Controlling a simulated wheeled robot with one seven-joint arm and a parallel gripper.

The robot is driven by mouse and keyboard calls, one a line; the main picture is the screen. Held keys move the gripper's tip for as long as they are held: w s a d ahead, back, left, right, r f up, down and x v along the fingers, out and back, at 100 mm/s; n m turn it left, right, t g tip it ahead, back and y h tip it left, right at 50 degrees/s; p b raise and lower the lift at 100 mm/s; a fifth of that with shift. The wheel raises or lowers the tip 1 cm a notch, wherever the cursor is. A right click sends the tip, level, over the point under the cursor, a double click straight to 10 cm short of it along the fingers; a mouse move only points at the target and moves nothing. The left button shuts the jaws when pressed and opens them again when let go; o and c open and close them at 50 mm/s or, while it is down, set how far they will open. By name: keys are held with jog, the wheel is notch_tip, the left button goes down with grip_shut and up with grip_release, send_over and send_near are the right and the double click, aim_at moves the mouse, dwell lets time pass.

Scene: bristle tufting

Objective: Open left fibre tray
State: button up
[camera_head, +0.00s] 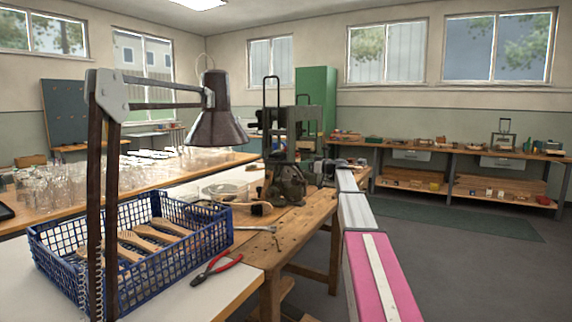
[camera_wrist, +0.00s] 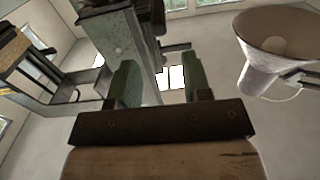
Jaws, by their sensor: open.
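My gripper (camera_wrist: 162,82) shows in the wrist view with its two green fingers apart and nothing between them. The tufting machine (camera_head: 285,185) stands on the wooden bench in the head view, with a dark body and a tall black frame. In the wrist view, its grey-green column (camera_wrist: 125,45) rises just beyond and left of my fingers. An open, dark-edged frame (camera_wrist: 75,105) lies left of the column; I cannot tell whether it is the left fibre tray. No fibre tray is clearly recognisable in the head view. My gripper touches nothing that I can see.
A desk lamp (camera_head: 217,125) overhangs the bench; its shade also shows in the wrist view (camera_wrist: 265,60). A blue crate (camera_head: 150,275) holds wooden brush backs. Red-handled pliers (camera_head: 217,268) and a clear dish (camera_head: 224,189) lie nearby. Open floor (camera_head: 480,270) is at right.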

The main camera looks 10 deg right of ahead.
jog(key=x, duration=1)
jog(key=shift+s, duration=0.1)
grip_shut()
